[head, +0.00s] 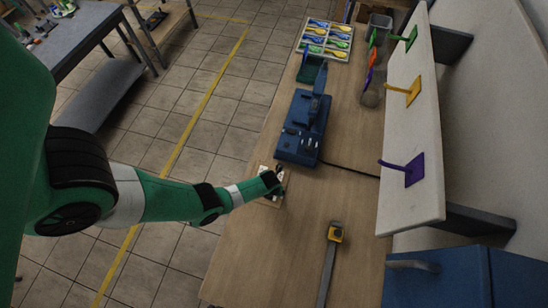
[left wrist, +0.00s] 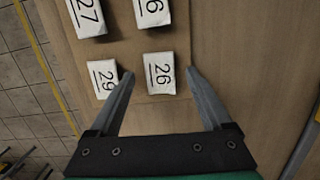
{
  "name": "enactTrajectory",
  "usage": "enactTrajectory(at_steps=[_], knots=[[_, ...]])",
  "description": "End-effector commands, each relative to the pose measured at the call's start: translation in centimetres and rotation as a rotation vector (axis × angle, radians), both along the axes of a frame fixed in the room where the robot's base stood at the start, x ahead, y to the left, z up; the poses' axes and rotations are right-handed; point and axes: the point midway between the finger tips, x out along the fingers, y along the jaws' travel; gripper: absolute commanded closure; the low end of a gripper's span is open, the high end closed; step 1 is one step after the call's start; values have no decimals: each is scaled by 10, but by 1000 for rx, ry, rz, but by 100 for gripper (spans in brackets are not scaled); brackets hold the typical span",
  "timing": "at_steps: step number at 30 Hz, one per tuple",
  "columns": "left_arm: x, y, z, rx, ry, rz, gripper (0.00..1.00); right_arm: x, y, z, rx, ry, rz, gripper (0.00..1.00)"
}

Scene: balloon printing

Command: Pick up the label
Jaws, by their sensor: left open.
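Small white labels with black numbers lie on a thin tan board (left wrist: 124,47) on the wooden table. In the left wrist view, the label marked 26 (left wrist: 160,80) lies between the two finger tips of my left gripper (left wrist: 160,72). The label marked 29 (left wrist: 102,80) is just left of the left finger, the label marked 27 (left wrist: 87,17) is at upper left, and another label (left wrist: 152,12), partly cut off, is at the top. My left gripper (head: 278,176) is open and empty over the labels, hiding most of them in the head view. My right gripper is not in view.
A blue machine (head: 303,130) stands just beyond the labels. A tray of coloured items (head: 325,40) is at the far end. A yellow and black tool with a grey strip (head: 335,232) lies nearer. A white panel with coloured pegs (head: 410,130) rises at right.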

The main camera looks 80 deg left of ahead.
Motion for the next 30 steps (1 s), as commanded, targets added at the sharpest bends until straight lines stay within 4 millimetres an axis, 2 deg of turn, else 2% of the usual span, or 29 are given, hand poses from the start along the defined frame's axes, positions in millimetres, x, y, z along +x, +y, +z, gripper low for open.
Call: enactTrajectory(at_steps=[23, 24, 30], knots=[[0, 0, -4, 0, 0, -1, 18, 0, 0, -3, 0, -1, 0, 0], [0, 0, -4, 0, 0, -1, 19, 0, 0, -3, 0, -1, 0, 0], [0, 0, -4, 0, 0, -1, 55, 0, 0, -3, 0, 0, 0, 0]])
